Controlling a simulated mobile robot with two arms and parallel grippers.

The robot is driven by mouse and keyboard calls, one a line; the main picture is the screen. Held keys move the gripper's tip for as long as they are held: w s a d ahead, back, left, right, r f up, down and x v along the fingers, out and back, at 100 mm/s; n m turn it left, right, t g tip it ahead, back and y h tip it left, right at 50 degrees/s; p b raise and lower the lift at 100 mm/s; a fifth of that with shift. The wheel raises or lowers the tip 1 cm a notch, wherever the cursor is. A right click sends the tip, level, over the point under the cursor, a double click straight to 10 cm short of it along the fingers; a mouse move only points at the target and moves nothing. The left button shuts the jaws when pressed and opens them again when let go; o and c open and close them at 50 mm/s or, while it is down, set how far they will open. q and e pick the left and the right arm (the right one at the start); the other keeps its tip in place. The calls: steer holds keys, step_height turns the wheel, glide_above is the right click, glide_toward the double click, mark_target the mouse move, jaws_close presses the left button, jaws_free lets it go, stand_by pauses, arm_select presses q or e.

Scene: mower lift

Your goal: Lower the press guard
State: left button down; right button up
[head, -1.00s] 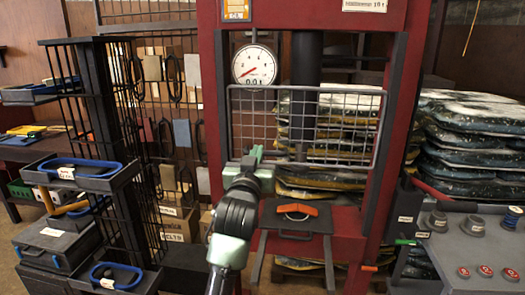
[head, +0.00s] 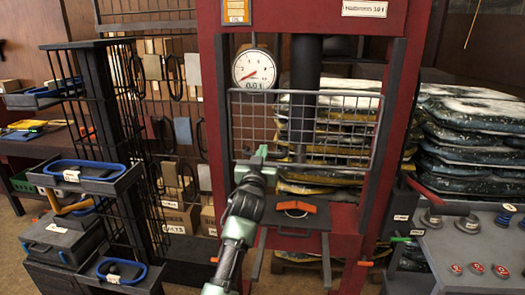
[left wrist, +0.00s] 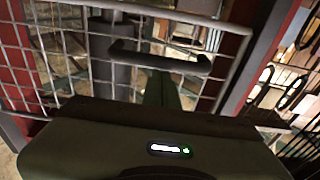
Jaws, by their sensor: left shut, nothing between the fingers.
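The press guard (head: 340,132) is a grey wire-mesh panel in a tube frame. It hangs upright across the middle of the red press frame (head: 212,120), above the press bed (head: 325,220). In the left wrist view the mesh guard (left wrist: 215,28) fills the upper part, with a dark handle bar (left wrist: 160,58) in front of it. My left gripper (head: 262,154) is shut and empty at the guard's lower left. Its fingers (left wrist: 162,90) point at the handle bar, just below it in the picture; I cannot tell whether they touch. My right gripper is out of view.
A dial gauge (head: 254,69) hangs above the guard. An orange-handled piece (head: 296,207) lies on the bed. A black rack with trays (head: 85,172) stands left. A grey control table (head: 465,250) with buttons stands right. Stacked sacks (head: 470,145) are behind.

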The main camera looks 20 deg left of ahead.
arm_select(q)
steer(key=shift+f, duration=0.25)
step_height(320, 180, down, 21)
steer(key=b, duration=1.5)
steer(key=shift+f, duration=0.15)
